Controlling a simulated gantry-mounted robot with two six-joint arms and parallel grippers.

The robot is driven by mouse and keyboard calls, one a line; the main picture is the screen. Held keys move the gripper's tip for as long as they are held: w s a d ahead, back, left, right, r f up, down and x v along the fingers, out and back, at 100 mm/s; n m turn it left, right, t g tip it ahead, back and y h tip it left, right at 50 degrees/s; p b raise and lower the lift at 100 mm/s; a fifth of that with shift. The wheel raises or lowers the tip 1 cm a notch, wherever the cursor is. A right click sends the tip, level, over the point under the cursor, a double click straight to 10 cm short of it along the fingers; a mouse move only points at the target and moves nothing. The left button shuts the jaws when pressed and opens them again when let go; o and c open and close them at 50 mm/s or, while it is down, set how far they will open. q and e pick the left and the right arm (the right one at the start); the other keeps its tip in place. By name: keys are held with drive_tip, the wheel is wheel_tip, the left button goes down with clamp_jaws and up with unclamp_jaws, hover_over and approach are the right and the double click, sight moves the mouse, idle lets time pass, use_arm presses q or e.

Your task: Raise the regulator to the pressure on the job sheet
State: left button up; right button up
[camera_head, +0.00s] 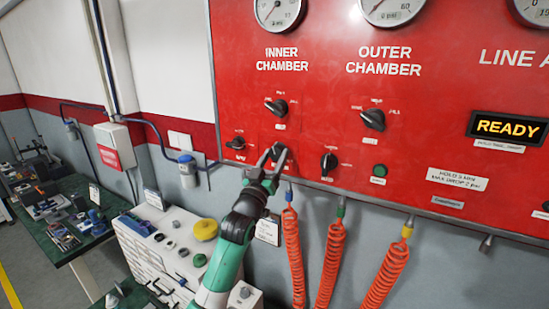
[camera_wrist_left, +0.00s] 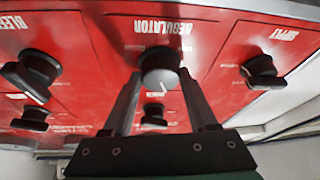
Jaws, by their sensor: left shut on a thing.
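The regulator knob (camera_wrist_left: 158,66) is a dark round knob with a white mark under the "REGULATOR" label, which appears upside down in the left wrist view. My left gripper (camera_wrist_left: 160,76) has one finger on each side of this knob and is shut on it. In the head view my left gripper (camera_head: 271,155) reaches up to the red panel (camera_head: 330,90), and its fingers largely hide the knob. The two chamber gauges (camera_head: 279,10) (camera_head: 391,8) are cut by the top edge. My right gripper is not in view.
Close to the regulator are the supply knob (camera_wrist_left: 262,70) and bleed knob (camera_wrist_left: 33,72). Selector knobs sit below the chamber labels. Orange coiled hoses (camera_head: 292,255) hang below the panel. A display (camera_head: 508,128) reads "READY". A white bench unit (camera_head: 150,250) stands lower left.

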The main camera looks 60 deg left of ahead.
use_arm(q)
drive_tip(key=c, duration=0.3)
drive_tip(key=shift+r+m+p, duration=0.1)
drive_tip(key=shift+m+p, duration=0.5)
drive_tip(key=shift+m, duration=0.1)
drive_tip(key=shift+m+t, duration=0.3)
drive_tip(key=shift+m, duration=0.1)
drive_tip(key=shift+f+m+t+h, duration=0.2)
drive_tip(key=shift+m+t+h, duration=0.1)
drive_tip(key=shift+m+h, duration=0.15)
drive_tip(key=m+h+b, duration=0.1)
drive_tip(key=m+b, duration=0.1)
drive_tip(key=b, duration=0.1)
drive_tip(key=m+t+h+b, duration=0.1)
drive_tip(key=m+b, duration=0.2)
drive_tip(key=b, duration=0.1)
drive_tip(key=shift+a+f+h, duration=0.1)
drive_tip(key=shift+f+h, duration=0.1)
drive_tip(key=shift+h, duration=0.05)
drive_tip(key=shift+r+m+t+h+b, duration=0.3)
drive_tip(key=shift+m+h+b, duration=0.1)
drive_tip(key=shift+m+b, duration=0.6)
